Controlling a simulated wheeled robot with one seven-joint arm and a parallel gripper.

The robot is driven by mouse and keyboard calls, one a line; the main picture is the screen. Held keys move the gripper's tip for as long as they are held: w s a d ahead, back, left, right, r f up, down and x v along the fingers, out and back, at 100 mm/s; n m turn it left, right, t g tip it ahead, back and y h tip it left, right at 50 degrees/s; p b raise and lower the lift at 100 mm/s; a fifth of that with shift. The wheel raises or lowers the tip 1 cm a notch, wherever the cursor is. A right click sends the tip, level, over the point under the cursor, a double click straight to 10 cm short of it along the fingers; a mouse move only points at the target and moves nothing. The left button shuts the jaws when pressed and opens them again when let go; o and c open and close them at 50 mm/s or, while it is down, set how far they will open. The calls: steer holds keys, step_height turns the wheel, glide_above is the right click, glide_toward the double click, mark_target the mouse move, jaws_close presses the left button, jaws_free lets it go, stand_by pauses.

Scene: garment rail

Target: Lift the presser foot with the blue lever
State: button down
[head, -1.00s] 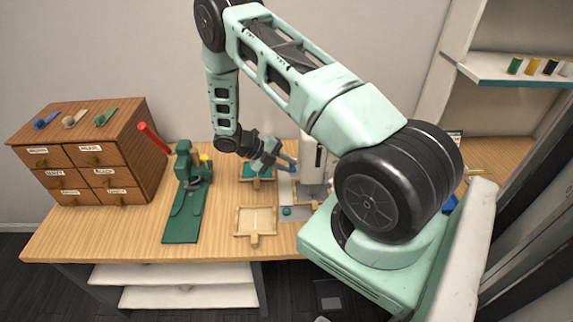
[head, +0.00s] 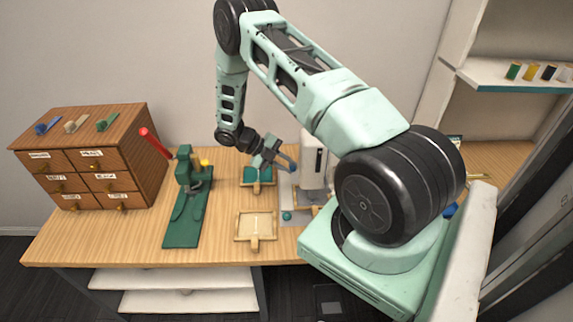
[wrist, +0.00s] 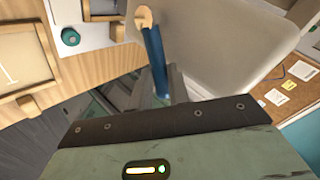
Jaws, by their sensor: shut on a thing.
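The white sewing machine (head: 315,160) stands on the table, partly hidden behind my arm in the head view. Its blue lever (wrist: 156,62) sticks out of a round tan pivot on the machine's pale side in the wrist view. My gripper (head: 281,163) is at the machine's left side in the head view. In the wrist view my gripper (wrist: 163,98) is shut on the free end of the blue lever. The presser foot cannot be made out clearly.
A green press with a red handle (head: 187,180) stands to the left. A wooden tray (head: 255,226) and a tray with teal contents (head: 258,184) lie near the machine. A drawer cabinet (head: 90,158) is at the far left. A teal spool (wrist: 70,37) lies beside the machine.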

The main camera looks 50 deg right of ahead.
steer(key=c, duration=1.3)
jaws_free()
steer(key=shift+w, duration=0.1)
steer(key=shift+w+a+r, duration=0.15)
steer(key=shift+w+r, duration=0.05)
steer(key=shift+w, duration=0.1)
steer(key=b+v, duration=0.6)
steer(key=v, duration=1)
steer(key=shift+w+a+r, duration=0.1)
steer(key=shift+a+r, duration=0.05)
steer(key=shift+r, duration=0.15)
